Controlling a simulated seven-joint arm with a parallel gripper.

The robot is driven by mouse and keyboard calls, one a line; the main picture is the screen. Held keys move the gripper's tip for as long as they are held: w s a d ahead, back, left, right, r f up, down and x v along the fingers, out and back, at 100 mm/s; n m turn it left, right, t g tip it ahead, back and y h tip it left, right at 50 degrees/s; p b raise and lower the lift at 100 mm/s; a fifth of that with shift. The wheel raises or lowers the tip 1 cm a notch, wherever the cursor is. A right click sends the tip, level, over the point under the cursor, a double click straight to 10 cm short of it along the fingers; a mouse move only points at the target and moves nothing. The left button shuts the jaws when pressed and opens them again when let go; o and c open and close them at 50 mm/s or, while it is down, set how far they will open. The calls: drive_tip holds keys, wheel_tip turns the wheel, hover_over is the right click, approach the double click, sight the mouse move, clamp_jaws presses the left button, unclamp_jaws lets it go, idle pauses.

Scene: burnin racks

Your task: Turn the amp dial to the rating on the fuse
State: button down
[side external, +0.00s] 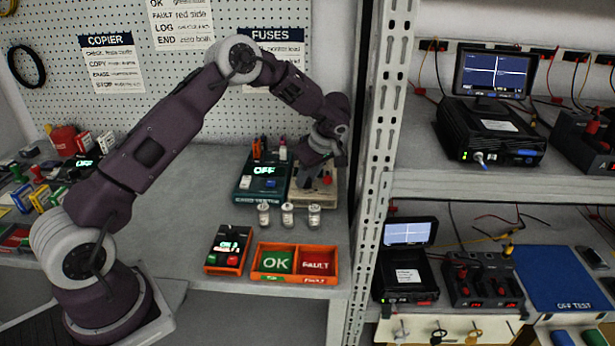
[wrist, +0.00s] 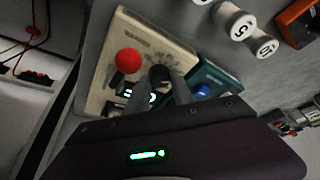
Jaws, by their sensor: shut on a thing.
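The beige tester box (wrist: 118,40) sits below my gripper in the wrist view, with a red knob (wrist: 128,61) and a black dial (wrist: 160,74) on its top. Faint marks fan out around the dial. My gripper (wrist: 161,82) is shut on the dial, one finger on each side. A green display on the box is mostly hidden by my fingers, and I cannot read it. In the side view the beige box (side external: 322,198) is partly behind my gripper (side external: 326,168). I cannot make out a fuse or its rating.
Three white-capped jars (side external: 287,214) stand in front; two cap numbers look like 5 (wrist: 242,27) and 10 (wrist: 263,45). A teal tester (side external: 258,189) reading OFF stands beside the box. An orange OK/FAULT tray (side external: 288,278) lies nearer. A rack post (side external: 378,150) stands close right.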

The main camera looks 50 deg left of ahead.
drive_tip(key=shift+n, duration=0.3)
drive_tip(key=n+g, duration=0.1)
drive_tip(key=n, duration=0.1)
drive_tip(key=n+g, duration=0.1)
drive_tip(key=n, duration=0.1)
drive_tip(key=shift+w+n, duration=0.2)
drive_tip(key=shift+n, duration=0.1)
drive_tip(key=n, duration=0.2)
drive_tip(key=n+g+h, duration=0.1)
drive_tip(key=n, duration=0.1)
drive_tip(key=shift+n+h, duration=0.3)
drive_tip(key=shift+n, duration=0.1)
drive_tip(key=shift+w+n+g, duration=0.1)
drive_tip(key=shift+n+g, duration=0.2)
drive_tip(key=shift+r, duration=0.1)
drive_tip(key=c, duration=1.1)
unclamp_jaws()
drive_tip(key=shift+a, duration=0.1)
